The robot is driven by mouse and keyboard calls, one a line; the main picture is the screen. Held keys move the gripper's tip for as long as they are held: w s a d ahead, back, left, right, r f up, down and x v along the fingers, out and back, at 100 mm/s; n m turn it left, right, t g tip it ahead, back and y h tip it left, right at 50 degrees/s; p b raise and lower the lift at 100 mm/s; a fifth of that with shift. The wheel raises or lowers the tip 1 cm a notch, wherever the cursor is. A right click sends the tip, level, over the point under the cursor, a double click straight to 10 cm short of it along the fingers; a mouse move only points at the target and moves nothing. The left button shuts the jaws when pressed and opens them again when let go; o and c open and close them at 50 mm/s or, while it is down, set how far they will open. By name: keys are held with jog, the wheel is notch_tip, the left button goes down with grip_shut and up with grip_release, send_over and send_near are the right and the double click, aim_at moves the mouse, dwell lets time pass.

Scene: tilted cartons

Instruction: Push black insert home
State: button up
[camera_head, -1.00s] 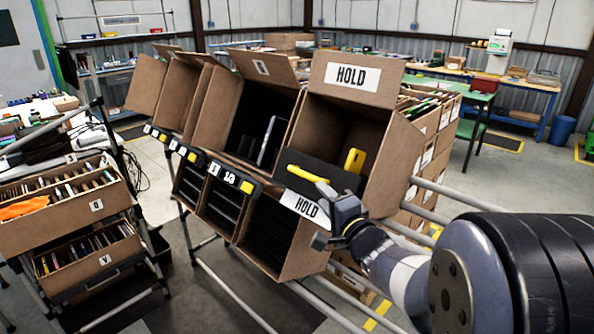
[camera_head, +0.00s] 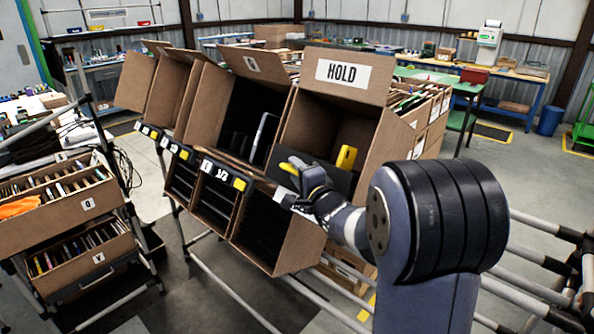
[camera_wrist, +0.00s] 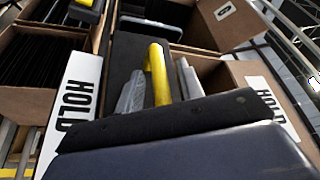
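The black insert (camera_head: 325,178) is a dark panel tilted in the mouth of the HOLD carton (camera_head: 373,125). It has a yellow handle (camera_head: 289,168) at its left and another yellow piece (camera_head: 347,157) stands at its right. My gripper (camera_head: 300,172) is at the left handle. In the wrist view the grey fingers (camera_wrist: 160,88) stand on either side of a yellow handle (camera_wrist: 157,72), with a narrow gap at the right finger. Dark insert surface (camera_wrist: 122,58) shows behind them. My wrist hides the lower part of this view.
An open carton (camera_head: 235,110) with dark dividers and a pale slab (camera_head: 263,138) stands to the left. Lower bins (camera_head: 265,235) sit under a label rail (camera_head: 225,172). A HOLD label (camera_wrist: 75,100) lies close to the fingers' left. Rack tubes (camera_head: 540,225) run at right.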

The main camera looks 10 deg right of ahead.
jog(key=shift+c, duration=0.6)
grip_shut()
